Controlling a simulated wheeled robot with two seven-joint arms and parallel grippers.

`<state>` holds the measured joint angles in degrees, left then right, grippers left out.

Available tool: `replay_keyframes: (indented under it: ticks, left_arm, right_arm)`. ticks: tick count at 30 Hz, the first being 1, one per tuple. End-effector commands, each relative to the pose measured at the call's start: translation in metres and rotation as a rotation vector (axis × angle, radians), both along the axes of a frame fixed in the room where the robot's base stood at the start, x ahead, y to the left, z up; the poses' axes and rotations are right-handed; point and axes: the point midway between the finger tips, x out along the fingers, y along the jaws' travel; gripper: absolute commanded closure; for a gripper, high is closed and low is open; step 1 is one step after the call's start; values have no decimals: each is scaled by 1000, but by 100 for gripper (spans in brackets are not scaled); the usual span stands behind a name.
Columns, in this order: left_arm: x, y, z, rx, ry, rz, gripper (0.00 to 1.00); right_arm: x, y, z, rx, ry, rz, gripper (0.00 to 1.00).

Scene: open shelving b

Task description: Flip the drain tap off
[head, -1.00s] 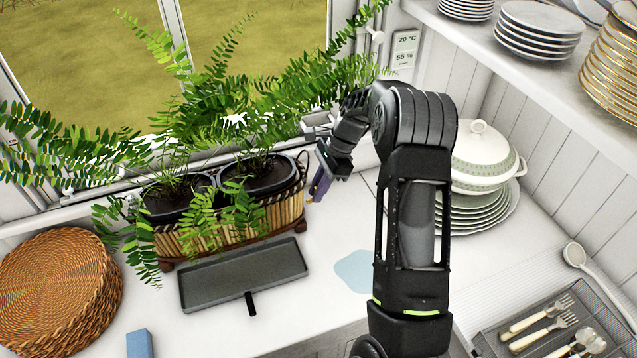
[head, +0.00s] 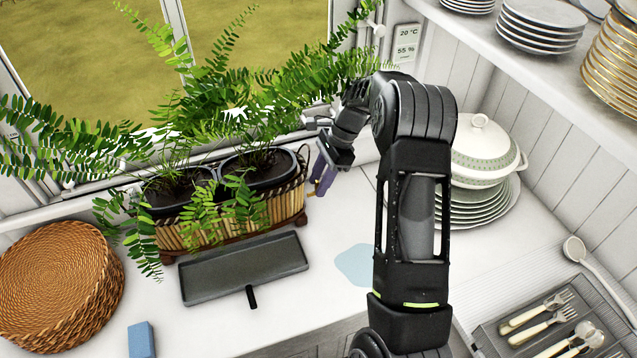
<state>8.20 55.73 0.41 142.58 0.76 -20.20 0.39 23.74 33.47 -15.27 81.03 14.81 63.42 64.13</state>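A shallow dark grey drip tray (head: 215,270) lies on the white counter in front of the planter. A short black lever, the drain tap (head: 251,297), sticks out from its front edge toward me. My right gripper (head: 318,186) hangs just right of the planter, behind and to the right of the tray, well apart from the tap. Its two purplish fingers point down with a small gap between them and nothing visible in it. My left gripper is not in view.
A wicker planter (head: 283,211) with ferns stands behind the tray. Woven mats (head: 55,280) and a blue block (head: 140,341) are at left. A pale blue patch (head: 354,264) lies right of the tray. A tureen (head: 480,155) on plates and a cutlery tray (head: 489,345) are at right.

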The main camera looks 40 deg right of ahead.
Motion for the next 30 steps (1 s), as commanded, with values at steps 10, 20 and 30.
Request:
replay_keyframes:
  ticks: [10, 20, 30]
  left_arm:
    - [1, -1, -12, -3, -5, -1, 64]
    - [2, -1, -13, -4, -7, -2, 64]
    - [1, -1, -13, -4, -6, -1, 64]
  right_arm:
    - [-4, -20, 48, -2, -4, -1, 65]
    - [-7, -26, 65, 0, 0, 0, 65]
    - [-7, -26, 65, 0, 0, 0, 65]
